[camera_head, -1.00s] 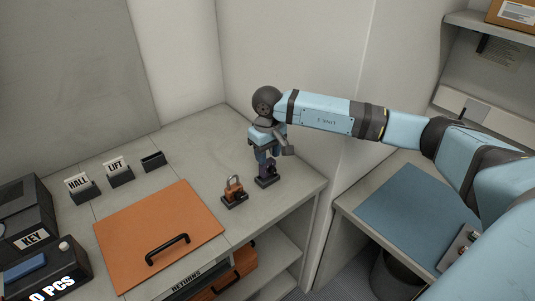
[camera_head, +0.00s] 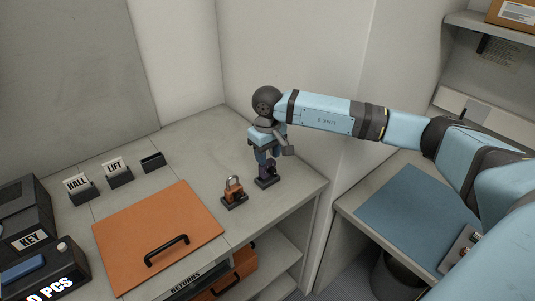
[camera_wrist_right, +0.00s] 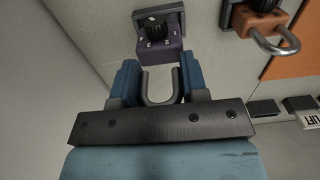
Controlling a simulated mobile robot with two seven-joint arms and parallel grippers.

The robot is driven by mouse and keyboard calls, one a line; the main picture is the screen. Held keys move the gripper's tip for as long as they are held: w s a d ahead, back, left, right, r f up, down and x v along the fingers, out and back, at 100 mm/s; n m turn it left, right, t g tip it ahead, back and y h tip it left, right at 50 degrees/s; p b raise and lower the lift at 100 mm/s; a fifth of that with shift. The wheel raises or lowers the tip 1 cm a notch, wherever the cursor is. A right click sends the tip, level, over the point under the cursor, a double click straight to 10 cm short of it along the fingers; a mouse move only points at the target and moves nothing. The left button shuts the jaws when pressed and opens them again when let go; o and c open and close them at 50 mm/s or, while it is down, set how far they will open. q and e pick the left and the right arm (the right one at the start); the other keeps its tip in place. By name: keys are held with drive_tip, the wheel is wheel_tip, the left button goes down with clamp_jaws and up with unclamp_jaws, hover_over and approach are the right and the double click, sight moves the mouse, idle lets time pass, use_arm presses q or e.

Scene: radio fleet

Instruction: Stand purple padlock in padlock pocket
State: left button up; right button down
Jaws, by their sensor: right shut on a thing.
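The purple padlock (camera_wrist_right: 161,57) hangs upright below my right gripper (camera_wrist_right: 149,84), whose two blue fingers are shut on its grey shackle. In the head view the padlock (camera_head: 265,171) is small and partly dark, under the right gripper (camera_head: 263,157). Its lower end is at the dark padlock pocket (camera_wrist_right: 158,18), which also shows on the counter in the head view (camera_head: 268,182). I cannot tell whether the padlock is fully seated in it. My left gripper is not in view.
An orange padlock (camera_head: 233,186) stands in a similar dark holder close to the left. An orange panel with a black handle (camera_head: 160,225) lies further left. HALL (camera_head: 78,187) and LIFT (camera_head: 118,172) tag holders stand behind it. A wall rises behind the arm.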

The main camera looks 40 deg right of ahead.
drive_tip(key=shift+f+b, duration=1.05)
drive_tip(key=shift+f, duration=0.2)
drive_tip(key=c, duration=0.6)
unclamp_jaws()
drive_tip(key=shift+o, duration=0.2)
wheel_tip(320, 180, up, 14)
drive_tip(key=shift+b, duration=0.6)
